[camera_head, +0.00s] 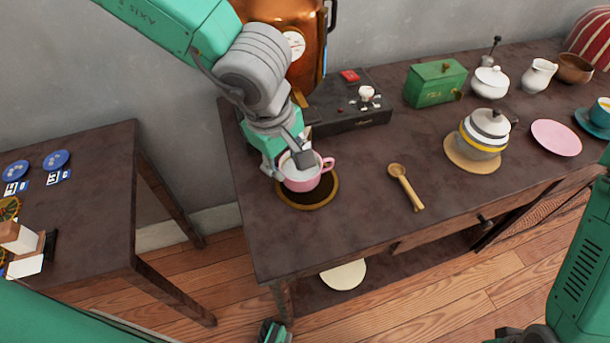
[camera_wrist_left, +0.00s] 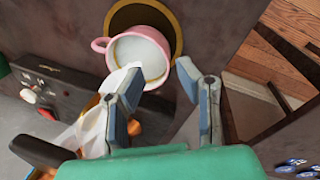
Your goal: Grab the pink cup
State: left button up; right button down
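The pink cup (camera_head: 314,182) stands upright on a round dark mat with a tan rim (camera_head: 322,203) at the left end of the dark table. Its inside looks white and its handle points right in the head view. In the left wrist view the cup (camera_wrist_left: 112,47) is beyond my fingertips.
A copper machine (camera_head: 284,50) and black box (camera_head: 345,105) stand close behind my left gripper. A wooden spoon (camera_head: 405,186) and striped teapot (camera_head: 484,135) are to the right. The table front between cup and spoon is clear. Another table (camera_head: 80,220) stands left, across a gap.

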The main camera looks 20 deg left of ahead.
aim_at(287, 182)
pick_arm(q)
jog(key=shift+w+f, duration=0.1)
jog(key=shift+f, duration=0.55)
jog(key=shift+a+f, duration=0.3)
jog(key=shift+a, duration=0.05)
jog(key=f, duration=0.1)
jog(key=f+b, duration=0.1)
jog(key=f, duration=0.1)
jog(key=w+f+b, duration=0.1)
jog(key=shift+a+f, duration=0.3)
jog(key=shift+d+f, duration=0.15)
jog(key=shift+d, duration=0.3)
grip_shut()
jog(key=shift+a, duration=0.35)
